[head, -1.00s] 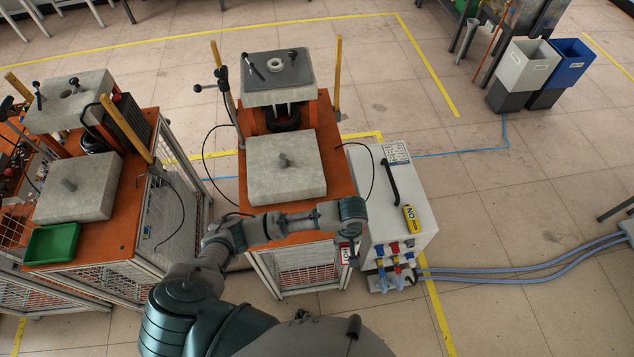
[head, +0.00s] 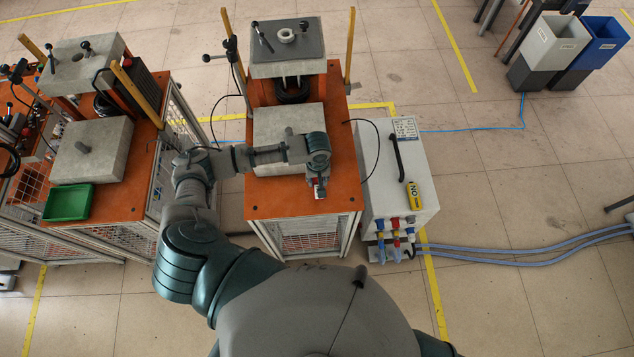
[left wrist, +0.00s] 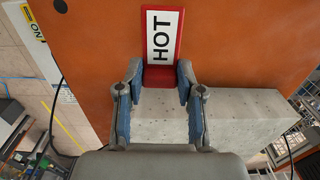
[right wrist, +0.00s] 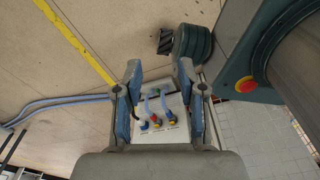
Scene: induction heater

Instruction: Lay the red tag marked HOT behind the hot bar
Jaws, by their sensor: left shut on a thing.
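The red tag (left wrist: 161,77) has a white face reading HOT. In the left wrist view it is held between the fingertips of my left gripper (left wrist: 158,80), over orange tabletop with the concrete block (left wrist: 235,112) close by. In the head view the left gripper (head: 319,184) is over the front part of the middle orange bench (head: 270,198), just in front of that block. A short grey bar (head: 289,131) stands up on the block, partly close to my arm; whether it is hot does not show. My right gripper (right wrist: 157,92) is open and empty.
A white cabinet (head: 417,165) with a yellow ON tag (head: 412,195) and coloured plugs stands right of the bench. A similar bench with a green tray (head: 68,203) stands left. A raised plate (head: 287,65) and yellow posts stand at the bench's back. A black cable loops at right.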

